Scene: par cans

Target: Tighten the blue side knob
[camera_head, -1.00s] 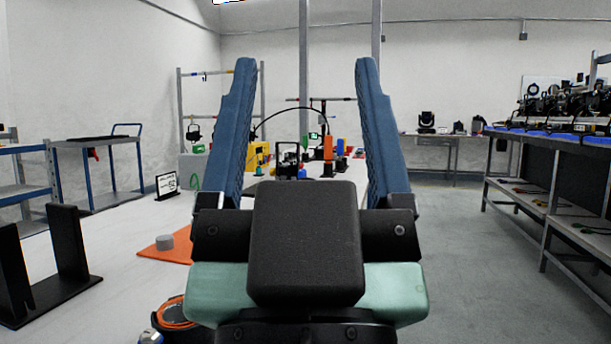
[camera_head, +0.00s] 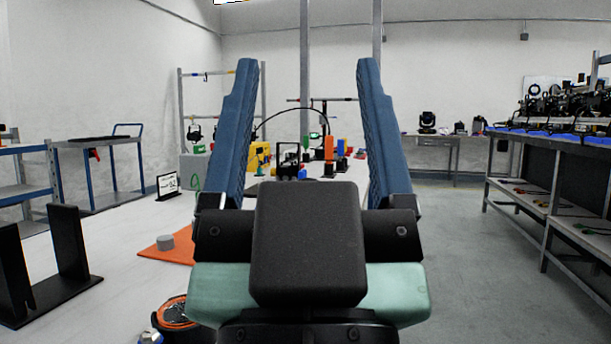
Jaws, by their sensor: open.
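My gripper (camera_head: 308,75) fills the middle of the head view, its two long blue fingers wide apart with nothing between them in its grasp. Behind it, well beyond the fingertips, a white table (camera_head: 170,212) carries a cluster of small coloured items. I cannot make out a blue side knob among them; they are too small, and the fingers and palm hide part of the table. A black lamp (camera_head: 194,133) hangs on a grey frame at the left of the cluster.
A black bracket (camera_head: 68,245) stands at the left. A blue-legged cart (camera_head: 100,170) is behind it. A long bench (camera_head: 545,165) with lamps lines the right; grey floor (camera_head: 460,250) before it is clear.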

